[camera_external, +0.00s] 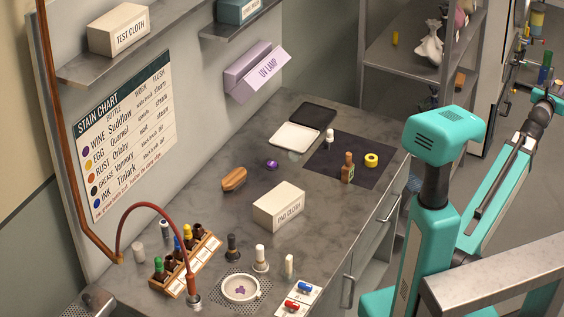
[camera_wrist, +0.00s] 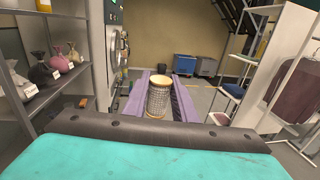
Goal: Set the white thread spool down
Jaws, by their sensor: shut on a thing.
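The white thread spool (camera_wrist: 158,101) shows in the wrist view, with a pale wooden top and greyish, cross-hatched thread in shade. It stands upright between the two purple fingers of my gripper (camera_wrist: 161,91), which are shut on it. I see no surface touching its underside, as its lower end is partly hidden by the dark edge of my wrist. In the external view my arm reaches to the right edge of the picture, and I cannot make out the spool or the fingers there.
In the external view, the grey worktop (camera_external: 205,215) holds bottles and a cloth box (camera_external: 279,207).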

